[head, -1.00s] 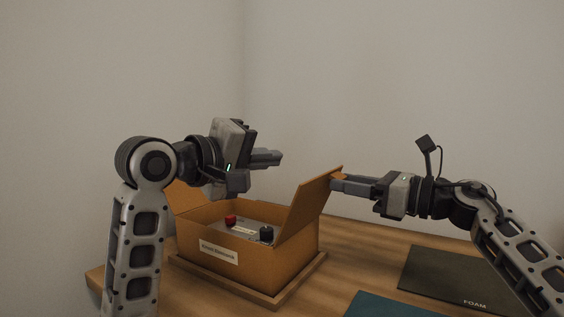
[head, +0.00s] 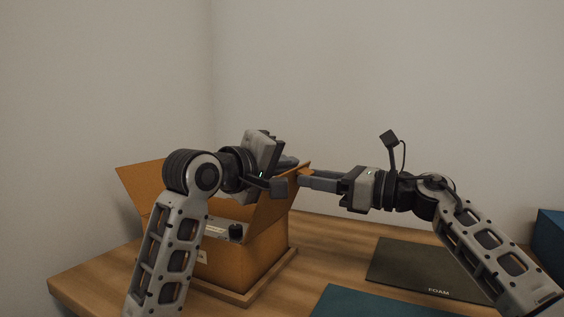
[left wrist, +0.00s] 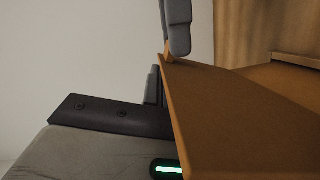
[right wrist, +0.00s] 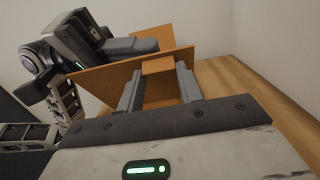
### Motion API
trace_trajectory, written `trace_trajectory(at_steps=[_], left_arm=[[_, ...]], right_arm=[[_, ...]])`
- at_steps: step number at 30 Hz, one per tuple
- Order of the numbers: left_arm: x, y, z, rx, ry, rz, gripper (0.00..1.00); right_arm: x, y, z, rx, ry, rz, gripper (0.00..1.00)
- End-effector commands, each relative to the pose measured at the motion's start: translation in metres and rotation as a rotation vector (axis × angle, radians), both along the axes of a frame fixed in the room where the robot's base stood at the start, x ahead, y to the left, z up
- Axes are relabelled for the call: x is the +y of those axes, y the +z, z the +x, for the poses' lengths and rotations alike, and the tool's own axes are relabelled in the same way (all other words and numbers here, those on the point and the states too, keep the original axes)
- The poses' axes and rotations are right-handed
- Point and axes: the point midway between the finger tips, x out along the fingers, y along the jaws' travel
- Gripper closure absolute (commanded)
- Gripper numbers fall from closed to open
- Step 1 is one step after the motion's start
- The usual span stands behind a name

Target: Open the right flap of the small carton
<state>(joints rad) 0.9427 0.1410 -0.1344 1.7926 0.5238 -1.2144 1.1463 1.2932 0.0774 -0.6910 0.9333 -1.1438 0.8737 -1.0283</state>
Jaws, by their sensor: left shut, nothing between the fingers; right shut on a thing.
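The small carton (head: 240,262) stands open on the table, partly hidden by my left arm. Its right flap (head: 268,213) is raised and leans outward. My right gripper (head: 302,176) is shut on a small tab (right wrist: 157,66) at the flap's upper edge. My left gripper (head: 292,162) is shut and empty, on the carton side of the right flap near its top. In the left wrist view the flap (left wrist: 240,120) covers much of my left fingers; I cannot tell whether they touch it. The left flap (head: 140,185) is raised and leans outward.
A device with a dark knob (head: 235,231) sits inside the carton. The carton stands on a wooden tray (head: 268,284). A dark foam mat (head: 420,265) and a teal mat (head: 370,303) lie to the right. A blue box (head: 549,235) is at the right edge.

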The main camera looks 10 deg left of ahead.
Motion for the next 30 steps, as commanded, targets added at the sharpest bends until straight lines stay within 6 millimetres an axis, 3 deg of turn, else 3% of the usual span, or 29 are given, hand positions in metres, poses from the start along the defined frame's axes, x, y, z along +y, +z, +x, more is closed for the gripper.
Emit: trace_trajectory(at_steps=[1,15,16,18,30], left_arm=[[0.0,-0.001,0.0,0.0,0.0,0.0,1.0],[-0.018,-0.009,-0.004,-0.006,-0.012,0.061,1.0],[-0.018,-0.009,-0.004,-0.005,-0.013,0.061,1.0],[-0.018,-0.009,-0.004,-0.005,-0.013,0.061,1.0],[-0.017,-0.01,-0.003,-0.001,-0.011,0.062,1.0]], right_arm=[[0.006,-0.015,-0.002,0.013,0.013,-0.026,1.0],[0.006,-0.015,-0.003,0.012,0.013,-0.026,1.0],[0.006,-0.015,-0.003,0.012,0.013,-0.025,0.56],[0.006,-0.015,-0.003,0.012,0.013,-0.025,0.42],[0.004,-0.008,-0.004,0.003,0.015,-0.017,0.42]])
